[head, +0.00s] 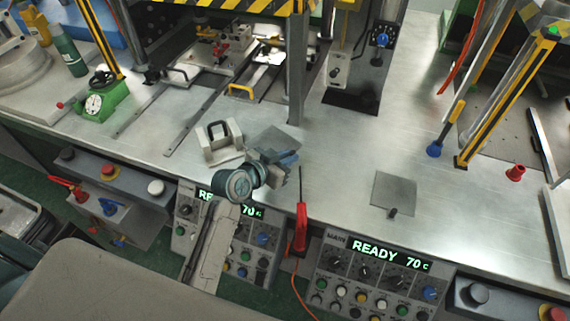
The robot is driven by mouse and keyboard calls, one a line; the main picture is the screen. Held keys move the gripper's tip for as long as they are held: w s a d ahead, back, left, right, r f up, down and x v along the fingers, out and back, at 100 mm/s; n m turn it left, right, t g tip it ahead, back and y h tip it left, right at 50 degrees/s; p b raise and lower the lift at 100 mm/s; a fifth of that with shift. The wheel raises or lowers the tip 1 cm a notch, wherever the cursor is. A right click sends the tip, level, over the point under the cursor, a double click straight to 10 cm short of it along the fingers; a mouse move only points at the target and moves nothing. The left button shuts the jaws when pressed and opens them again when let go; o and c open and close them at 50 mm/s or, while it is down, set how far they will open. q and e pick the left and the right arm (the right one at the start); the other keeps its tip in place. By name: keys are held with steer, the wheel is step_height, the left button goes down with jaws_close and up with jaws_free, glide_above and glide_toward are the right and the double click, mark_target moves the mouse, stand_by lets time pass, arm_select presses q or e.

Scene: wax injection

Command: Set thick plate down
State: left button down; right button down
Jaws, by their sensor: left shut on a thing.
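My left gripper (284,165) is above the front part of the metal table (335,165), its arm coming up from the bottom left. It is shut on a flat grey plate (283,138), which I take to be the thick plate; it shows just beyond the fingers. The fingers and wrist hide its near part. I cannot tell whether the plate touches the table. A second square grey plate (394,189) lies flat on the table to the right, with a small dark knob (393,212) at its front edge. My right gripper is not in view.
A light block with a black handle (219,143) stands just left of the gripper. A red-handled tool (301,228) is at the table's front edge. A grey post (297,75) rises behind. Control panels (375,275) line the front. The table between the two plates is clear.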

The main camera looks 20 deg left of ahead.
arm_select(q)
step_height(320, 180, down, 4)
steer(key=shift+f, duration=0.1)
steer(key=shift+w, duration=0.1)
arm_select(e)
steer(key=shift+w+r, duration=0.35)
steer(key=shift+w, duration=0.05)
arm_select(q)
steer(key=c, duration=1.8)
jaws_free()
steer(key=shift+f, duration=0.15)
steer(key=shift+c, duration=0.2)
steer(key=o, duration=0.4)
steer(key=shift+o, duration=0.2)
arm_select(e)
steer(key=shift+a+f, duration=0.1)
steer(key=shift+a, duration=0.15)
